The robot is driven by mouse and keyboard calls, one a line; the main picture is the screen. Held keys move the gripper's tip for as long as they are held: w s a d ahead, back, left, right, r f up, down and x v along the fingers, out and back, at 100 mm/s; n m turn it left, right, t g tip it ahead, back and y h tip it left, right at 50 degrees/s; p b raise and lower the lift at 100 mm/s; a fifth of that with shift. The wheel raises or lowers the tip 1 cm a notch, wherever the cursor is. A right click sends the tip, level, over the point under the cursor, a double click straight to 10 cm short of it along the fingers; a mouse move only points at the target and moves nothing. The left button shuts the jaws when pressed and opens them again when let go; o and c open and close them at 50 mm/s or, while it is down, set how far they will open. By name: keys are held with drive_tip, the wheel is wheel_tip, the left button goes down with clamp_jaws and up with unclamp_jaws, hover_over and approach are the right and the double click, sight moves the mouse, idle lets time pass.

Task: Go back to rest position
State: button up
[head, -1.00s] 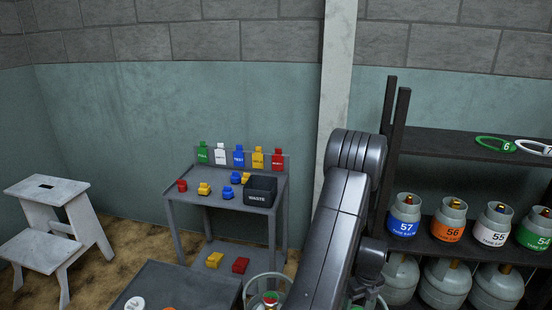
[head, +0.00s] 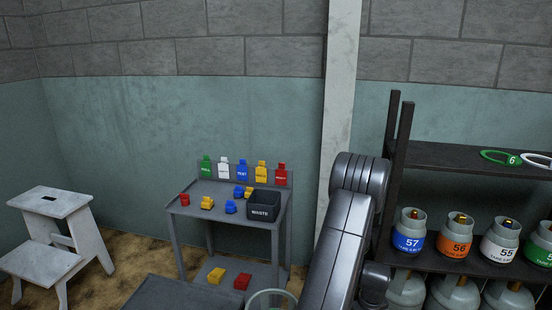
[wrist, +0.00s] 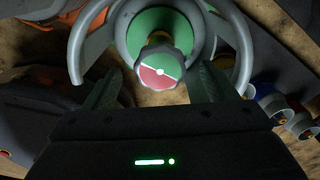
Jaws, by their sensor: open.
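My gripper (wrist: 161,72) is open in the wrist view, with its two fingers apart. A gas cylinder (wrist: 128,33) with a green top and a grey collar lies just beyond them. Its round red-and-green valve cap (wrist: 162,77) shows between the fingers, and I cannot tell whether they touch it. In the head view my arm rises from the bottom centre and its gripper end is hidden. The grey collar of a cylinder (head: 271,293) shows at the bottom edge there.
A grey table (head: 184,211) holds coloured tags, small blocks and a black WASTE bin (head: 264,205). A white step stool (head: 52,202) stands at left. A dark shelf (head: 445,146) with numbered cylinders stands right, close to my arm. Brown floor between stool and table is clear.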

wheel_tip(320, 180, up, 12)
drive_tip(key=p, duration=0.4)
wheel_tip(320, 180, down, 14)
drive_tip(key=b, duration=0.5)
drive_tip(key=shift+r, duration=0.25)
drive_tip(key=shift+f, duration=0.15)
drive_tip(key=n, duration=0.5)
drive_tip(key=shift+s+a, duration=0.1)
drive_tip(key=n, duration=0.5)
drive_tip(key=shift+s, duration=0.1)
drive_tip(key=n, duration=0.5)
drive_tip(key=shift+s, duration=0.1)
drive_tip(key=shift+s+n, duration=0.1)
drive_tip(key=shift+n, duration=2.5)
